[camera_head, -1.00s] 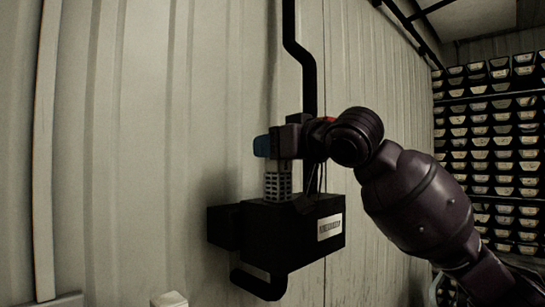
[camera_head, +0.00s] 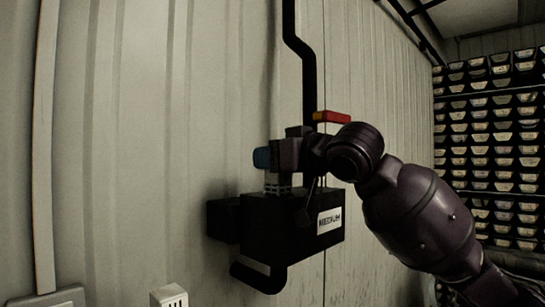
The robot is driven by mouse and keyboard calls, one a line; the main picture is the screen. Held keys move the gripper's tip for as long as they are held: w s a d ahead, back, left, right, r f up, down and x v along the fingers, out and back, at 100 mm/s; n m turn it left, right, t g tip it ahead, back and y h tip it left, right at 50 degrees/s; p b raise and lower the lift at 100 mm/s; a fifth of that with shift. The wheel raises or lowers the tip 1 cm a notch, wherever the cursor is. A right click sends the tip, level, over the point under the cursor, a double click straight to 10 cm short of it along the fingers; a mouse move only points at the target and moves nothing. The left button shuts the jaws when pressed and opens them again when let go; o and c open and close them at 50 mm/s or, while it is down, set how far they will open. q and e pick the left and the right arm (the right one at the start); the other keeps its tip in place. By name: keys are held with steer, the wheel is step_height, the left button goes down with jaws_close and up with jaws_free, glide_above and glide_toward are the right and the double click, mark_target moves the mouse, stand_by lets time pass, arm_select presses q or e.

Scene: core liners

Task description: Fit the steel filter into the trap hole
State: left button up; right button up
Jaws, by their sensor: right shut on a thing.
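The steel filter (camera_head: 278,189) is a pale perforated piece below my right gripper (camera_head: 277,169). My right gripper is shut on it from above, with a blue part at the gripper's left end. Only the upper part of the filter shows, and its lower part is hidden at the top of the black trap box (camera_head: 275,228). The trap hole itself is hidden, so I cannot tell how deep the filter sits in it. My left gripper is not in view.
The trap box is by a corrugated wall (camera_head: 150,130), under a black pipe (camera_head: 308,70). A red lever (camera_head: 332,117) is by the pipe, above my right wrist. A white label (camera_head: 329,220) is on the box. Racks of trays (camera_head: 495,140) stand at the right.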

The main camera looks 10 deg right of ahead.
steer(key=o, duration=1)
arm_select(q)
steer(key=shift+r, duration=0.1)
arm_select(e)
steer(key=shift+r, duration=0.2)
steer(key=shift+r, duration=0.3)
steer(key=shift+s+d+r+p, duration=0.15)
steer(key=shift+r+p, duration=0.1)
steer(key=shift+p, duration=0.05)
arm_select(q)
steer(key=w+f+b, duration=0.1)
steer(key=b, duration=0.1)
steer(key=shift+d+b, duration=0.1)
steer(key=shift+b, duration=0.25)
arm_select(e)
steer(key=v, duration=1.1)
steer(key=shift+s+d, duration=0.2)
steer(key=shift+s, duration=0.1)
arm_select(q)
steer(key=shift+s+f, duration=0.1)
arm_select(e)
steer(key=shift+f, duration=0.1)
